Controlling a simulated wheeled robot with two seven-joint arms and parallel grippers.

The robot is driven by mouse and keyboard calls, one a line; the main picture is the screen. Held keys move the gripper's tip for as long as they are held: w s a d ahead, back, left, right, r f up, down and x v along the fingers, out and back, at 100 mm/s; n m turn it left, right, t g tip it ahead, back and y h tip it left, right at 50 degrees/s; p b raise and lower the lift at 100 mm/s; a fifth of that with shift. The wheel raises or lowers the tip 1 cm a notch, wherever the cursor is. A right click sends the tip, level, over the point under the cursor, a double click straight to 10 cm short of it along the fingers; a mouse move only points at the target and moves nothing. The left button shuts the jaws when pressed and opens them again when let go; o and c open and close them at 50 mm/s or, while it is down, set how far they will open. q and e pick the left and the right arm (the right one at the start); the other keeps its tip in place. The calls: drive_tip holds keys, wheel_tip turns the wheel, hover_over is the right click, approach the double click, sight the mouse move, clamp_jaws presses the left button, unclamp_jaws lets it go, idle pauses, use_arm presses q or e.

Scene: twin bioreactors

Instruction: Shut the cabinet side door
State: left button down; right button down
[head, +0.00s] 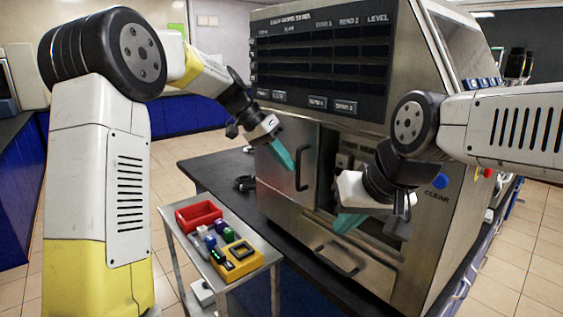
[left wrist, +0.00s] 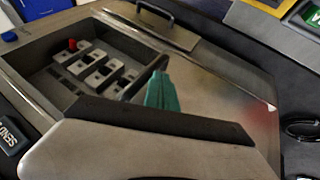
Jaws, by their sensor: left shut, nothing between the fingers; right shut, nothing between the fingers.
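The cabinet side door (head: 277,178) is a grey metal panel with a dark vertical handle (head: 302,168). It stands ajar, with the compartment (head: 327,168) open to its right. The door (left wrist: 222,105) and open compartment (left wrist: 50,88) also show in the left wrist view. My left gripper (head: 283,158) has teal fingers, shut and empty, in front of the door near its handle. Its fingers (left wrist: 160,92) appear over the door beside the handle; contact is unclear. My right gripper (head: 347,222) is shut and empty in front of the cabinet's lower right part, partly hidden by its wrist.
Switch blocks (left wrist: 95,68) sit inside the compartment. A drawer with a handle (head: 336,261) is below. A small cart (head: 275,262) at the lower left carries a red bin (head: 199,215) and a yellow device (head: 238,260). The dark bench (head: 225,172) runs beneath the cabinet.

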use_arm(q)
drive_tip(key=shift+s+d, duration=0.1)
drive_tip(key=s+d, duration=0.8)
drive_tip(key=s, duration=0.3)
drive_tip(key=s+d, duration=0.7)
drive_tip(key=s, duration=0.3)
drive_tip(key=shift+s+d, duration=0.35)
drive_tip(key=shift+s, duration=0.1)
